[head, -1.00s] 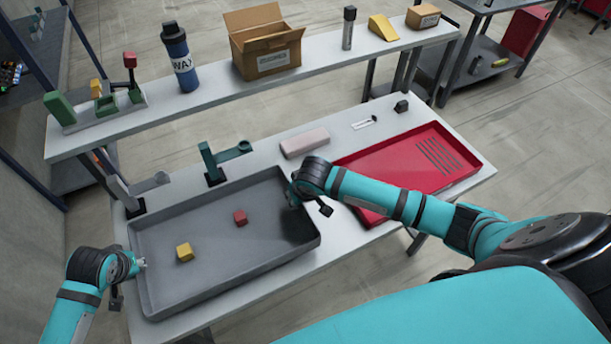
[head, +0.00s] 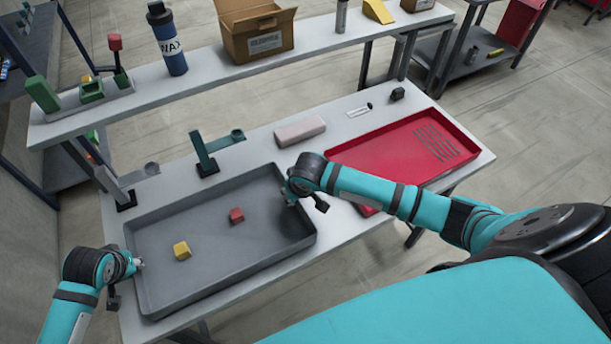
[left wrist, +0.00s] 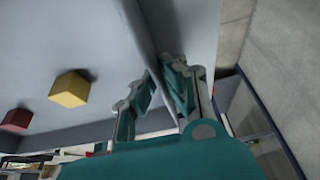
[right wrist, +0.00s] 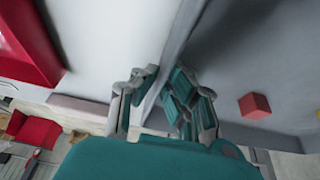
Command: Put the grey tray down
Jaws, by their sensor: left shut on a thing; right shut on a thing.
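The grey tray (head: 225,265) is wide and shallow, level over the front left of the white table. A yellow block (head: 182,251) and a red block (head: 237,215) lie in it. My left gripper (head: 138,263) is shut on its left wall, and the left wrist view shows the fingers (left wrist: 163,82) either side of the wall. My right gripper (head: 290,197) is shut on its right wall, also in the right wrist view (right wrist: 166,85). Whether the tray's underside touches the table is hidden.
A red tray (head: 375,165) lies to the right on the table (head: 345,232). Behind the grey tray stand a green post (head: 203,155) and a grey post (head: 117,190); a pale pink block (head: 300,131) lies nearby. A raised shelf (head: 200,82) runs behind.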

